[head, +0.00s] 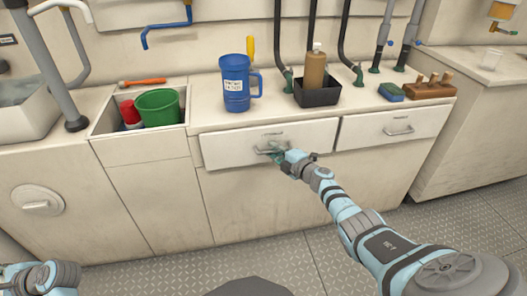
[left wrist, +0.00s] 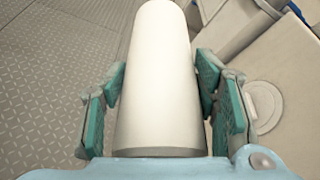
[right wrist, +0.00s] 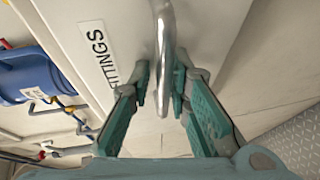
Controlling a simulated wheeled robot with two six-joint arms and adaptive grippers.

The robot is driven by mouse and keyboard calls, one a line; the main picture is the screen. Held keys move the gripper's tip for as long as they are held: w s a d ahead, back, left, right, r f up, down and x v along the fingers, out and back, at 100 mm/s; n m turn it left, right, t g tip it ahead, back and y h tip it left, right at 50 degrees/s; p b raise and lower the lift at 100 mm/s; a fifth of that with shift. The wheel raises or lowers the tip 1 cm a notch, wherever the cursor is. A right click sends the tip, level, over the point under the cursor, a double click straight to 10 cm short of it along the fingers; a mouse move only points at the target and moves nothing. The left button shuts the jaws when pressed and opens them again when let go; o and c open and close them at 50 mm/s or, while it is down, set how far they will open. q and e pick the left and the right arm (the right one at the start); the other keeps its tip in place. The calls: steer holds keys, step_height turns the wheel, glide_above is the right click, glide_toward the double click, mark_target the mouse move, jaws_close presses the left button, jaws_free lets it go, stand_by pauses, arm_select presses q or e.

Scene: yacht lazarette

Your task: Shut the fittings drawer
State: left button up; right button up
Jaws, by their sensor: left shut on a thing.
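The fittings drawer (head: 230,150) is the left of two drawers under the counter. Its front looks nearly flush; I cannot tell how far it stands out. Its "FITTINGS" label (right wrist: 97,52) shows in the right wrist view. My right gripper (head: 273,151) is at its metal handle, and the handle (right wrist: 163,60) runs between the parted fingers (right wrist: 163,88) with small gaps visible. My left gripper (left wrist: 160,90) is shut on a plain white cylinder (left wrist: 158,70), away from the drawer.
A second drawer (head: 375,128) adjoins on the right. On the counter stand a blue mug (head: 236,88), a black tray (head: 317,97) with a brown bottle, and a wooden block (head: 428,90). A recessed bin at left holds a green bucket (head: 158,107). The floor (head: 490,230) is clear at right.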

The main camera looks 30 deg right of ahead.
steer(key=shift+s, duration=0.15)
steer(key=s+r, duration=0.2)
steer(key=s, duration=0.9)
steer(key=shift+s+d, duration=0.25)
steer(key=shift+d, duration=0.1)
